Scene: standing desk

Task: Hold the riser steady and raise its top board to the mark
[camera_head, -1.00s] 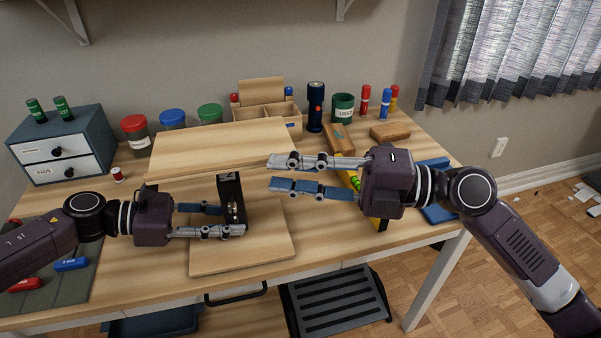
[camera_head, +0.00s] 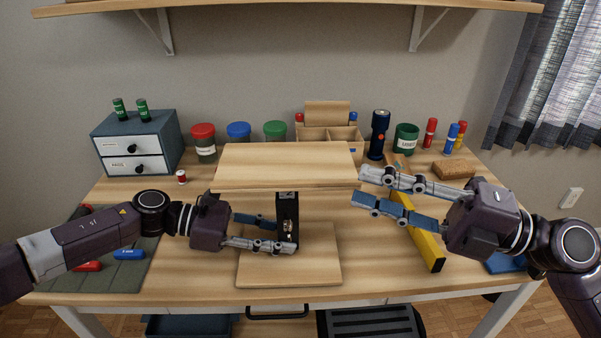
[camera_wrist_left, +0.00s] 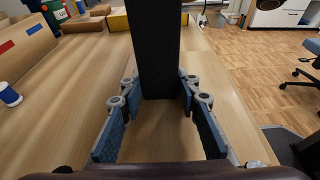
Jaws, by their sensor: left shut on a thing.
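The riser has a pale wooden top board (camera_head: 285,165), a black upright column (camera_head: 287,207) and a wooden base board (camera_head: 315,265) on the desk. A small white marking shows near the column's top, just under the board; I cannot read it. My left gripper (camera_head: 284,232) is shut on the column below the top board. In the left wrist view the column (camera_wrist_left: 155,50) stands between the two finger pads. My right gripper (camera_head: 360,186) is open, its fingertips close to the top board's right edge; I cannot tell whether they touch it.
A yellow level (camera_head: 428,247) lies under the right gripper's fingers. A drawer box (camera_head: 140,145), lidded jars (camera_head: 238,137), a wooden organizer (camera_head: 330,135), a flashlight (camera_head: 379,133) and a green cup (camera_head: 405,140) line the back. A dark mat (camera_head: 120,275) with markers lies left.

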